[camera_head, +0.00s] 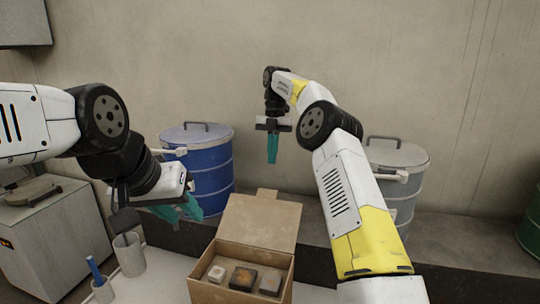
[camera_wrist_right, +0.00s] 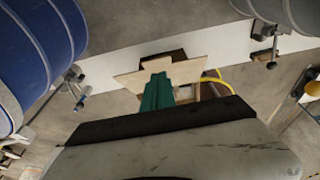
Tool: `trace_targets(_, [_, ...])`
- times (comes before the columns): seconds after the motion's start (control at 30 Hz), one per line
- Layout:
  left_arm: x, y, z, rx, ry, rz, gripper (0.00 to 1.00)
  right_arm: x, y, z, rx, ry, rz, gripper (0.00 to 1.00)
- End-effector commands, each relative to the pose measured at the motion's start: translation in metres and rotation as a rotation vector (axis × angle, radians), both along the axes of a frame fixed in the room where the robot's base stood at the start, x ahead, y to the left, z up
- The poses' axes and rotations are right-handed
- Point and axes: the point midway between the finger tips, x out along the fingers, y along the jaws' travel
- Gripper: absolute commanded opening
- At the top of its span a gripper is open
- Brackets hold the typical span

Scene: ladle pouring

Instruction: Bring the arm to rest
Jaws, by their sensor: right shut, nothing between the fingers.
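My right gripper (camera_head: 272,160) hangs with its teal fingers pointing down, in the air above and behind the open cardboard box (camera_head: 258,222). In the right wrist view its fingers (camera_wrist_right: 157,92) are together with nothing between them, and the box flaps (camera_wrist_right: 185,70) show beyond them. My left gripper (camera_head: 190,208) is at the left, in front of the blue barrel; its teal fingers are partly hidden, so I cannot tell whether they are open. A dark piece (camera_head: 124,220) shows beside it above a grey cup (camera_head: 129,255); I cannot tell whether it is held.
The box holds several small blocks (camera_head: 243,279). A small cup with a blue stick (camera_head: 98,272) stands at the lower left. A blue barrel (camera_head: 210,165) and a grey barrel (camera_head: 400,165) stand by the wall. A green barrel (camera_head: 530,225) is at the right edge.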

Motion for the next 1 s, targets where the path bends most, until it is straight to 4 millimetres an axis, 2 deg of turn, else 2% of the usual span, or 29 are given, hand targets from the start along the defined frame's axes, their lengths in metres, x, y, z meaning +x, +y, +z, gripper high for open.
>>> trace_targets(0.17, [0.0, 0.0, 0.0, 0.0, 0.0, 0.0, 0.36, -0.004, 0.0, 0.019, -0.018, -0.025, -0.055, 0.0])
trace_targets(0.27, [0.0, 0.0, 0.0, 0.0, 0.0, 0.0, 0.36, -0.015, -0.001, 0.043, -0.048, -0.068, -0.171, 0.0])
trace_targets(0.37, [0.0, 0.0, 0.0, 0.0, 0.0, 0.0, 0.36, -0.034, -0.004, 0.072, -0.079, -0.124, -0.347, 0.0])
trace_targets(0.5, [0.0, 0.0, 0.0, 0.0, 0.0, 0.0, 0.36, -0.068, -0.012, 0.104, -0.097, -0.193, -0.628, 0.0])
trace_targets(0.7, [0.0, 0.0, 0.0, 0.0, 0.0, 0.0, 0.36, -0.128, -0.032, 0.131, -0.07, -0.258, -1.064, 0.0])
trace_targets(0.87, [0.0, 0.0, 0.0, 0.0, 0.0, 0.0, 0.36, -0.183, -0.052, 0.136, -0.004, -0.269, -1.434, 0.0])
trace_targets(1.0, [0.0, 0.0, 0.0, 0.0, 0.0, 0.0, 0.36, -0.233, -0.07, 0.128, 0.084, -0.241, -1.765, 0.0])
